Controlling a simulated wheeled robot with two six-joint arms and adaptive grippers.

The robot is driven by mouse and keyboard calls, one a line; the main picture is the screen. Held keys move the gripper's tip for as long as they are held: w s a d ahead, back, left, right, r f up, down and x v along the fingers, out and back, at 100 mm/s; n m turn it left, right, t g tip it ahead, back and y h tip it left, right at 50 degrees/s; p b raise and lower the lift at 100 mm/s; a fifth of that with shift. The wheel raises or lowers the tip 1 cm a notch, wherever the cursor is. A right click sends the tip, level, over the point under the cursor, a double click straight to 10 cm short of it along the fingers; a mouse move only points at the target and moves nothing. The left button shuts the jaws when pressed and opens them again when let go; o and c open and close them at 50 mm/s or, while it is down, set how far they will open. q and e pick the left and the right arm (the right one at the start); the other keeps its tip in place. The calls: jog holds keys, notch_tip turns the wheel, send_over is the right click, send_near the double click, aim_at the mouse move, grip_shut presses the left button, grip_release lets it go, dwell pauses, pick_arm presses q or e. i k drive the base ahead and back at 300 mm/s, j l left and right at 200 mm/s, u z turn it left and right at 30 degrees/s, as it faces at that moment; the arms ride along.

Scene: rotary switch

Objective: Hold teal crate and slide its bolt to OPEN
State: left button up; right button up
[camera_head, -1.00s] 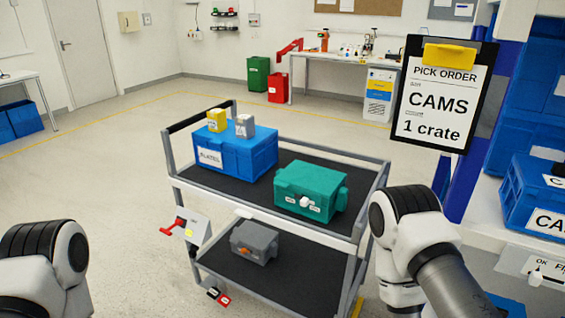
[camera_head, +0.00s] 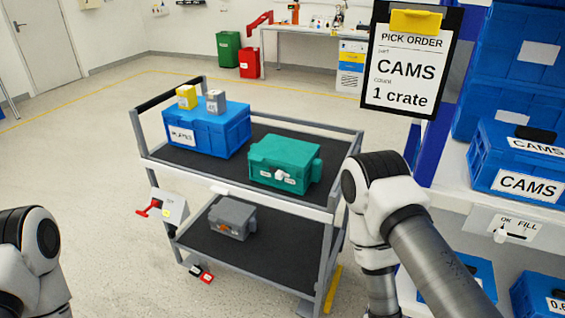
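The teal crate (camera_head: 285,158) sits closed on the right part of the cart's top shelf. Its front face carries a white bolt knob (camera_head: 280,174) between two small white labels, whose text is too small to read. Both of my arms show only as upper links, one at the lower left and one at the right. Neither gripper is in the picture, and nothing of mine is seen touching the crate.
The cart (camera_head: 230,189) also bears a blue PLATES crate (camera_head: 225,137) with small yellow and grey boxes on it. A grey box (camera_head: 232,216) sits on its lower shelf. A red-handled lever box (camera_head: 168,208) hangs at its left. Shelving with a CAMS crate (camera_head: 484,175) stands right.

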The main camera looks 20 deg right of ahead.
aim_at(280, 174)
jog(key=i+j, duration=0.15)
jog(key=i, duration=0.35)
jog(key=i+j+z, duration=0.1)
jog(key=i, duration=0.4)
jog(key=i+j, duration=0.25)
jog(key=i, duration=0.25)
